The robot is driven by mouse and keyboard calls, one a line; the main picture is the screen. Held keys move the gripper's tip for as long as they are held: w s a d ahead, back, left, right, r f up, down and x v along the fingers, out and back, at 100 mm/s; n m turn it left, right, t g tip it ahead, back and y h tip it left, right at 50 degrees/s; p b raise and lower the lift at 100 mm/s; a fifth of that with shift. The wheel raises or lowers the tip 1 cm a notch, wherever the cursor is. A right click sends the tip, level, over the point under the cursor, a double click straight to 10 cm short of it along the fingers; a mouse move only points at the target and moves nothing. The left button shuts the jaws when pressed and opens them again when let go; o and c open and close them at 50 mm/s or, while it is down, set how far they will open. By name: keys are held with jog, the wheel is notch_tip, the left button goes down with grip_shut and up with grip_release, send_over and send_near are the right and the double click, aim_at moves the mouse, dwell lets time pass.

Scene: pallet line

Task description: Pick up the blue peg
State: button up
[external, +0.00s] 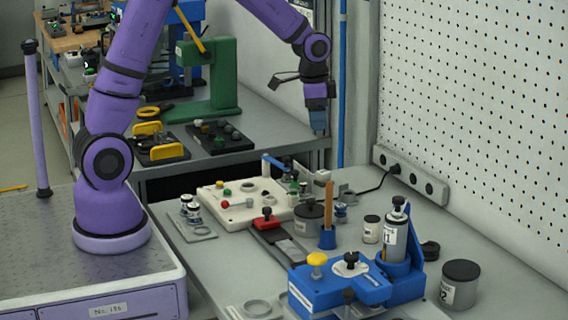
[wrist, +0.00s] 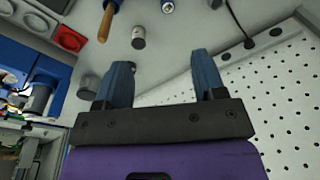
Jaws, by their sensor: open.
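I cannot make out a separate loose blue peg for certain. The closest match is an upright blue piece (external: 327,238) with a wooden shaft, standing mid-table in the external view. The blue piece (wrist: 115,4) with its wooden shaft also shows at the top of the wrist view. My gripper (external: 319,122) hangs high, well above and behind it, with its blue fingers pointing down. In the wrist view my gripper (wrist: 160,62) has its two fingers wide apart, with nothing between them.
A blue fixture (external: 325,290) with a yellow knob and an upright canister (external: 397,238) stand in front. A white board (external: 240,212) lies behind left. Dark jars (external: 461,284) stand nearby. A power strip (external: 410,175) and pegboard (external: 480,110) border the right.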

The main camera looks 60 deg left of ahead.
jog(key=m+g, duration=0.1)
jog(key=m, duration=0.1)
send_near(341, 205)
jog(key=shift+w+a+f, duration=0.2)
jog(key=shift+a+f, duration=0.05)
jog(key=shift+a, duration=0.15)
notch_tip(341, 205, down, 5)
jog(key=shift+f, duration=0.25)
jog(key=shift+d+f, duration=0.15)
jog(key=shift+f, duration=1.2)
jog(key=shift+d+f, duration=0.1)
jog(key=shift+f, duration=1.25)
jog(key=c, duration=1)
